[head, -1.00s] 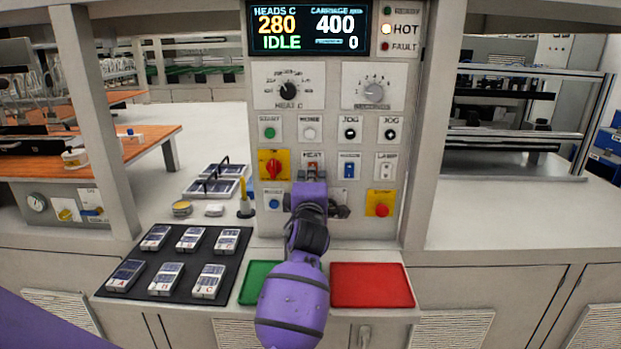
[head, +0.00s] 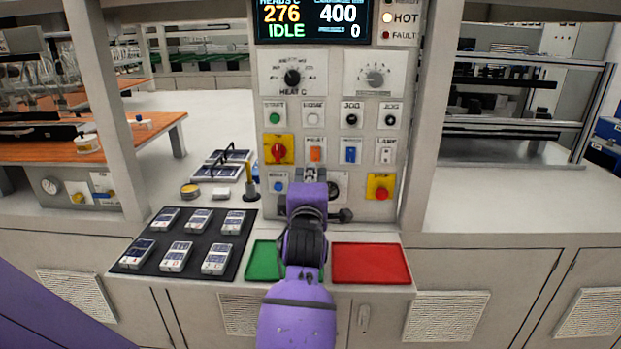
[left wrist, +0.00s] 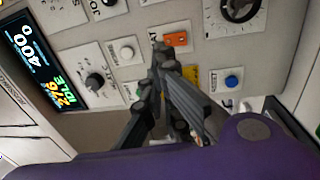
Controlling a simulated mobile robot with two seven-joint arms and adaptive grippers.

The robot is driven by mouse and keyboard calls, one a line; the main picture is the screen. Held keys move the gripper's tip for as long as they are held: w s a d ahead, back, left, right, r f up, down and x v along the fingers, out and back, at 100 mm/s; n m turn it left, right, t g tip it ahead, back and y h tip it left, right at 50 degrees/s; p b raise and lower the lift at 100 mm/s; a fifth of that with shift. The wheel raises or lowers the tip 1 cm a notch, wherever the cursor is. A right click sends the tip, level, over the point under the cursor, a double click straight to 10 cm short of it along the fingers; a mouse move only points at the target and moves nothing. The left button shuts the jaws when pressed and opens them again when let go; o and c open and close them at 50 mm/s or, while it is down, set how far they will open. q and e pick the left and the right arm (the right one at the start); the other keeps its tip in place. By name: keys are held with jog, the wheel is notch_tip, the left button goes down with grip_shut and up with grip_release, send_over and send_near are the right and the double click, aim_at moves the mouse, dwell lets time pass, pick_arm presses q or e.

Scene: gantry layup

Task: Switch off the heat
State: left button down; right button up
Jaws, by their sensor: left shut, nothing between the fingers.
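The HEAT switch, a small orange rocker (head: 316,154), sits in the middle of the control panel (head: 334,110); it also shows in the left wrist view (left wrist: 176,39). I cannot tell surely which way it is tipped. My left gripper (head: 311,175) is just below it in the head view. In the left wrist view the gripper's dark fingers (left wrist: 159,48) are shut and empty, close beside the switch plate and seemingly apart from the rocker. The display (head: 312,20) reads 276, IDLE, 400 and 0. The HOT lamp (head: 387,18) is lit. My right gripper is out of view.
Below are a black mat (head: 186,244) with several packs, a green tray (head: 264,260) and a red tray (head: 371,263).

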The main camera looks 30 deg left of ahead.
pick_arm(q)
jog(key=shift+s+d+r, duration=0.15)
jog(key=shift+s+d, duration=0.25)
jog(key=shift+s, duration=0.2)
jog(key=shift+s+d+r, duration=0.1)
jog(key=shift+s+d, duration=0.25)
jog(key=shift+s, duration=0.2)
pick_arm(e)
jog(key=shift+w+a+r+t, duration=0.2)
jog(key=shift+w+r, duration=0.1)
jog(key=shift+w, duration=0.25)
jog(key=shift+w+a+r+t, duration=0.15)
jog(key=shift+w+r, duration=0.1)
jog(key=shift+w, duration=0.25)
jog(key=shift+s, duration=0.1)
